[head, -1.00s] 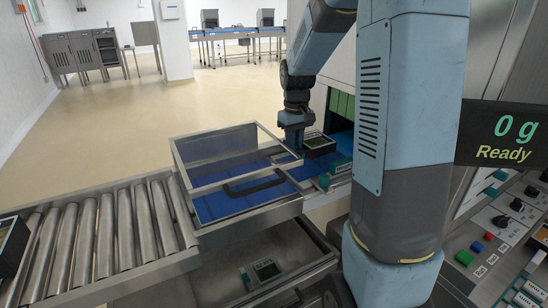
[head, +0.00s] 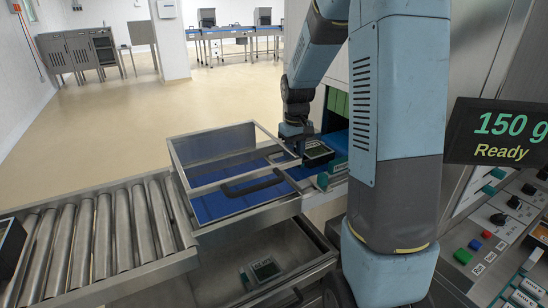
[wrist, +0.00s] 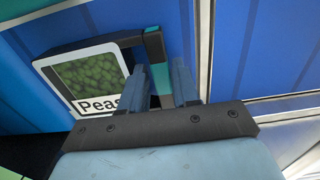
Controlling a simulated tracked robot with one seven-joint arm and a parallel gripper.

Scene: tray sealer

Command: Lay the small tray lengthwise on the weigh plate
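The small tray (head: 318,154) is dark with a pale-edged label. In the wrist view it shows a green picture and the word "Peas" (wrist: 90,75). It lies on a blue surface beyond the clear-lidded frame; I cannot clearly make out the weigh plate beneath it. My gripper (head: 297,150) is low at the tray's left end. In the wrist view its two fingers (wrist: 160,88) stand apart, with a gap between them beside the tray's end. A teal strip (wrist: 153,45) shows beyond the gap. The display (head: 512,128) reads 150 g, Ready.
A clear-lidded frame with a black handle (head: 252,184) stands just left of my gripper. Rollers (head: 100,235) lead left, with another tray (head: 10,246) at the edge. A lower bin holds another pack (head: 264,271). Control panel (head: 500,240) is at right.

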